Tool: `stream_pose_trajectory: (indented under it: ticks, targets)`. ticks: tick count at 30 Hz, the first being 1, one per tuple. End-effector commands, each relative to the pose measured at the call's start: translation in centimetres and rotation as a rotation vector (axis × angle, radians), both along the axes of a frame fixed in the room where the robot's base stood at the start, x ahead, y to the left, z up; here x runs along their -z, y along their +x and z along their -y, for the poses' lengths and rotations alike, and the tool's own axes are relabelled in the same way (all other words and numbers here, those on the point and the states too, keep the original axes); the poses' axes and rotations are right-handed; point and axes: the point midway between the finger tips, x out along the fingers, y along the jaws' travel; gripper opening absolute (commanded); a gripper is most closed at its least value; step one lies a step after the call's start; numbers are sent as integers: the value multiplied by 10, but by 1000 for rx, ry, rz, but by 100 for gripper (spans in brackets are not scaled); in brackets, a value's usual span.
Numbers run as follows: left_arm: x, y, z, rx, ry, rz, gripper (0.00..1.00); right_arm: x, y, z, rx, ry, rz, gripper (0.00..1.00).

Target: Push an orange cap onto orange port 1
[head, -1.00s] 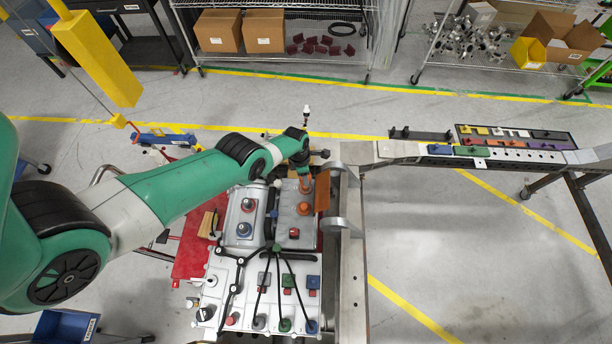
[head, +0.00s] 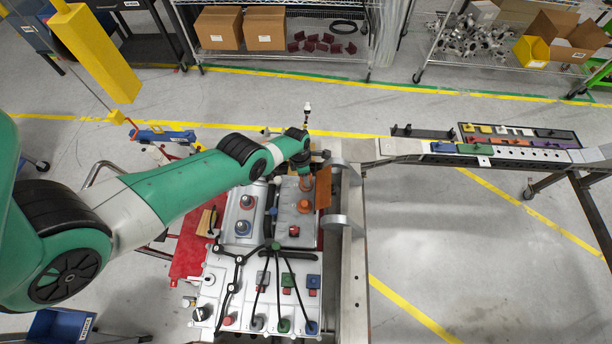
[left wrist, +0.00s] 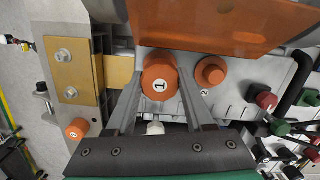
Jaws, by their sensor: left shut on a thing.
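An orange cap (left wrist: 160,82) with a white label "1" lies between the two fingers of my left gripper (left wrist: 161,90) in the left wrist view. The gripper is shut on it. In the head view my left gripper (head: 306,180) is over the upper right of the chassis, with orange just below it. Orange port 1 is hidden behind the cap, and I cannot tell how far the cap is seated. A second orange round piece (left wrist: 211,71), beside a label "2", is right of the cap; it shows in the head view (head: 304,206). My right gripper is not in view.
An orange plate (head: 323,188) stands close on the right of the gripper. Another orange piece (left wrist: 77,128) is at the lower left in the left wrist view. Black cables (head: 262,285) cross the silver chassis (head: 214,270). A metal rail (head: 352,270) runs along its right side.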

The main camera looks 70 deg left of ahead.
Motion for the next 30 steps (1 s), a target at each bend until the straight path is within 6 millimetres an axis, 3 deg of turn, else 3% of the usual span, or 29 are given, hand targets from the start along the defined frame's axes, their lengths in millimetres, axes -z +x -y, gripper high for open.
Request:
stream_pose_trajectory:
  ticks: [19, 30]
  targets:
    - [23, 0, 0, 0, 0, 0, 0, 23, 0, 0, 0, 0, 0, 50]
    - [24, 0, 0, 0, 0, 0, 0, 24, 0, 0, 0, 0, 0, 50]
